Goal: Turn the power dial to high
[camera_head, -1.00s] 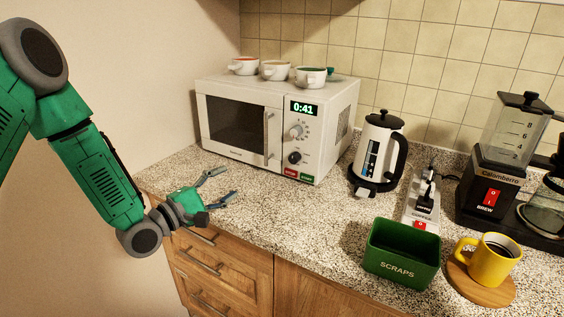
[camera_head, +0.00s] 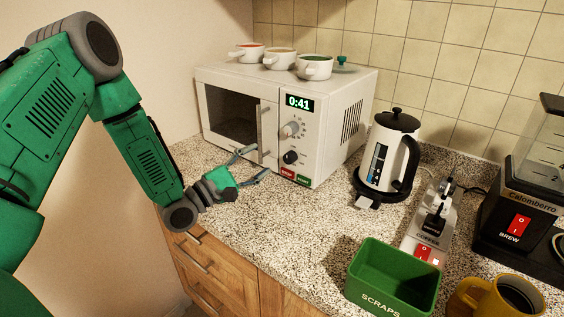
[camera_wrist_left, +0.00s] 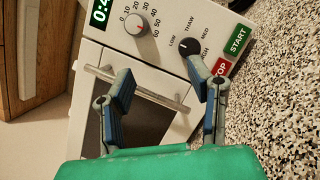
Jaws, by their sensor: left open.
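The black power dial (camera_head: 290,157) is the lower knob on the front panel of the white microwave (camera_head: 227,76). In the left wrist view, the power dial (camera_wrist_left: 188,47) has LOW, THAW, MED and a partly hidden HIGH around it. A light mark shows on it, apparently on the LOW side. My left gripper (camera_head: 261,160) is open and empty, in front of the microwave, left of the dial. In the wrist view its fingers (camera_wrist_left: 158,67) are spread; the right fingertip overlaps the area just below the dial and covers part of HIGH. Contact cannot be told.
The timer knob (camera_head: 290,129) sits above the power dial, and the door handle (camera_wrist_left: 135,88) lies behind my fingers. Red STOP (camera_head: 287,173) and green START (camera_head: 303,180) buttons are below. A kettle (camera_head: 388,152) and green scraps bin (camera_head: 393,277) stand to the right.

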